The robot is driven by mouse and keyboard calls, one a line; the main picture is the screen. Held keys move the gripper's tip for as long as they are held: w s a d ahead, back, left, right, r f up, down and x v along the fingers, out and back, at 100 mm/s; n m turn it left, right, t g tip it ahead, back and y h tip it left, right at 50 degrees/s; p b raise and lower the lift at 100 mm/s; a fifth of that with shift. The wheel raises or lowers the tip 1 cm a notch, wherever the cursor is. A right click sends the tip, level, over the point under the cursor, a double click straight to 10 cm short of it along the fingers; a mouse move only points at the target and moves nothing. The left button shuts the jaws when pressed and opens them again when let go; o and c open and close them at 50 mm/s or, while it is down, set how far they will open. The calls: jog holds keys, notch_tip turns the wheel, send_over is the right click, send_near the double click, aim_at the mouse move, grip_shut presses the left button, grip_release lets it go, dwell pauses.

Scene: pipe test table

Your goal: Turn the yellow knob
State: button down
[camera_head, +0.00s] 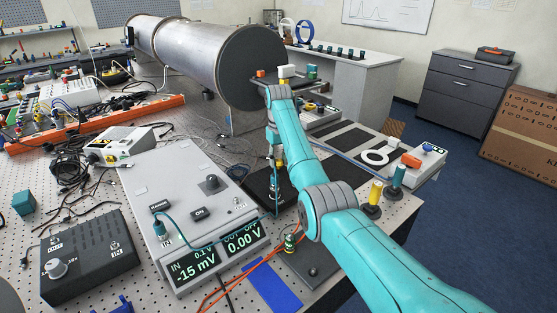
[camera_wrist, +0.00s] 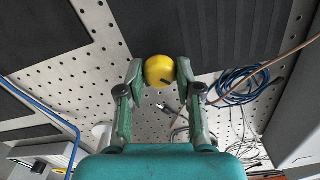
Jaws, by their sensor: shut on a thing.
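The yellow knob (camera_wrist: 159,70) is round with a dark mark on its lower right edge. In the wrist view it sits between the two fingertips of my gripper (camera_wrist: 160,76), which touch it from the left and right. My gripper is shut on it. In the head view my gripper (camera_head: 277,166) points down over a black box (camera_head: 259,186) behind the grey meter box. The knob is hard to make out there, as the fingers and arm cover it.
A grey meter box (camera_head: 165,190) with lit displays stands left of my gripper. A yellow post (camera_head: 376,191) and a teal post (camera_head: 398,177) stand to the right. A large metal pipe (camera_head: 205,52) lies behind. Blue cable coils (camera_wrist: 238,86) lie right of the knob.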

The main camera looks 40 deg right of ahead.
aim_at(278, 160)
jog(key=m, duration=0.5)
dwell(0.6)
jog(key=c, duration=0.8)
grip_release()
jog(key=shift+o, duration=0.2)
jog(key=shift+r, duration=0.1)
notch_tip(278, 160, up, 7)
jog(key=shift+r, duration=0.15)
